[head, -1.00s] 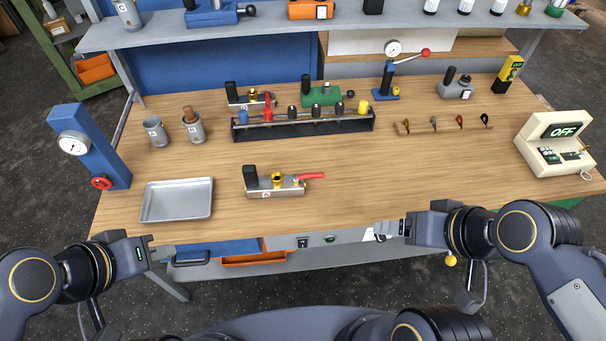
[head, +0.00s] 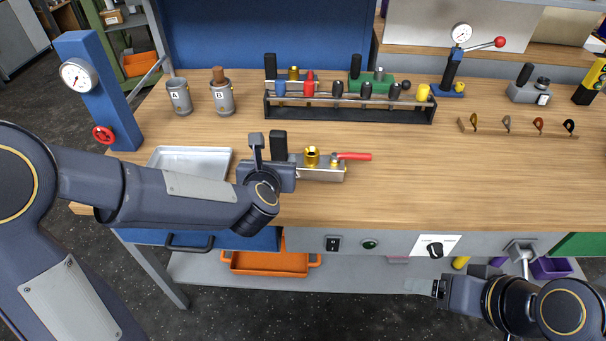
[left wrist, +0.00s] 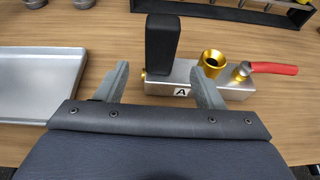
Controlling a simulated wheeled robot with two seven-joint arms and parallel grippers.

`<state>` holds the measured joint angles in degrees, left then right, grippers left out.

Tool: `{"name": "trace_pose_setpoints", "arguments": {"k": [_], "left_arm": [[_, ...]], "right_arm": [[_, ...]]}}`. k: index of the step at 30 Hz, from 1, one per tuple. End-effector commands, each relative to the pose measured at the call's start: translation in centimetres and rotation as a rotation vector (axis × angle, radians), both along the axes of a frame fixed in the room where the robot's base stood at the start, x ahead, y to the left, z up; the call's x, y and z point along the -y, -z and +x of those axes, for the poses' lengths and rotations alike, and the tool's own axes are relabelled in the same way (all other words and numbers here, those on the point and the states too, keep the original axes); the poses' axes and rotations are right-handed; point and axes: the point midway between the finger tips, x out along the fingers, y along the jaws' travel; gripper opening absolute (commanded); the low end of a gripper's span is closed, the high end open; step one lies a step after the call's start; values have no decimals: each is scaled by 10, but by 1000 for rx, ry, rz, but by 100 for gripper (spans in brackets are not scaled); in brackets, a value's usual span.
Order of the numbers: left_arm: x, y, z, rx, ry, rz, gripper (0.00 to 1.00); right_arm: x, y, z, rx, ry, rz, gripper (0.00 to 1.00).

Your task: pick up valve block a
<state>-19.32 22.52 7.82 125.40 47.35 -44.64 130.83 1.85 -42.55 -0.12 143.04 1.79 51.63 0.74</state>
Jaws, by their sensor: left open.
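Valve block a (head: 325,173) is a silver block on the bench with a black upright handle, a gold port and a red lever. In the left wrist view the block (left wrist: 178,88) shows its "A" label. My left gripper (head: 257,155) is at the block's left end in the head view and hides part of it. In the left wrist view it (left wrist: 160,78) is open and empty, and the black handle (left wrist: 162,45) appears between the fingers. Contact cannot be told. My right gripper (head: 425,287) is off the bench's front edge, its fingers too small to judge.
A metal tray (head: 190,150) lies left of the block, partly behind my left arm. A black rack (head: 350,112) with several colored knobs stands behind. Cups A (head: 179,97) and B (head: 222,98) stand back left. The bench right of the block is clear.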

Motion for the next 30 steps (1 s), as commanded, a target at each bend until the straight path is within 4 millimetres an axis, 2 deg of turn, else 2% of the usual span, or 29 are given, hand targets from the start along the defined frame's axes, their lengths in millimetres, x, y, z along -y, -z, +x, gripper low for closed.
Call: {"name": "trace_pose_setpoints", "arguments": {"k": [15, 19, 25, 30], "left_arm": [[3, 23, 61, 0, -3, -2, 62], [3, 27, 69, 1, -2, -2, 62], [3, 27, 70, 2, -1, -1, 62], [3, 27, 69, 2, -1, -1, 41]], "right_arm": [[0, -10, 0, 1, 0, 0, 75], [0, -11, 0, 0, 0, 0, 75], [0, -10, 0, 0, 0, 0, 75], [0, -10, 0, 0, 0, 0, 75]]}}
